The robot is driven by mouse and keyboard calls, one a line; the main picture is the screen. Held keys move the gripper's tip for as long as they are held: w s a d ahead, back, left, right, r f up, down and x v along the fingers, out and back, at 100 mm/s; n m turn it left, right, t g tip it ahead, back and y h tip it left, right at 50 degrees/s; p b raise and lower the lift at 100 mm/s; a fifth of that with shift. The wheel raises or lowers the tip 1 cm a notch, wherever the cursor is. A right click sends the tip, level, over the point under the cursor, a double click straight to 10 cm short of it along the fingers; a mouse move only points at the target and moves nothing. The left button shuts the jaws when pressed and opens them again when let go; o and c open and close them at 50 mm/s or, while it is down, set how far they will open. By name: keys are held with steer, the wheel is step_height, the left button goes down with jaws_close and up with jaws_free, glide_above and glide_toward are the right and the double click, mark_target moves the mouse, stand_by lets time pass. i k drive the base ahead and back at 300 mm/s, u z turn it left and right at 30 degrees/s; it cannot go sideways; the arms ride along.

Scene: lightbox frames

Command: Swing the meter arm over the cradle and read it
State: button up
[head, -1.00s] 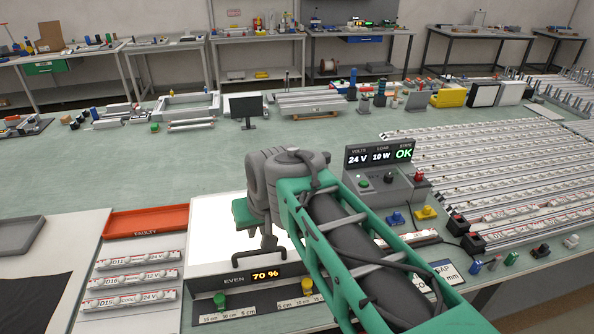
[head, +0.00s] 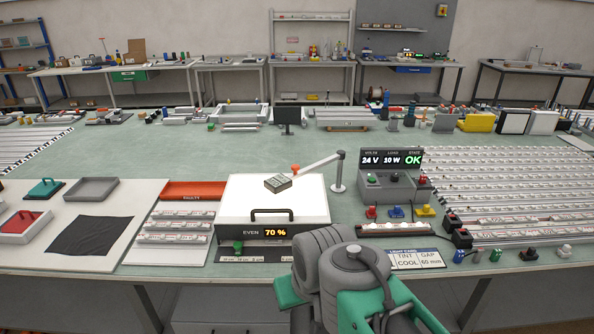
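The meter arm (head: 318,164) reaches left from an upright grey post (head: 338,174). An orange knob (head: 295,169) stands on it. Its dark boxy meter head (head: 278,183) is over the back part of the glowing white lightbox panel (head: 240,203); I cannot tell whether it touches. The lightbox front reads EVEN 70 % (head: 275,233). No part is clearly recognisable as the cradle. My gripper (head: 290,291) is at the bottom, in front of the bench and lower right of the lightbox. Only a green part shows beside the grey wrist; its fingers are hidden.
A control box (head: 392,180) right of the post reads 24 V, 10 W, OK. A light card (head: 417,259) reads TINT COOL, GAP 60 mm. An orange FAULTY tray (head: 193,190) and labelled strips lie left of the lightbox. Rows of light strips (head: 500,190) fill the right.

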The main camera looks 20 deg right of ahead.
mark_target(278, 183)
steer(key=u, duration=1.2)
steer(key=i, duration=1)
steer(key=z, duration=1.8)
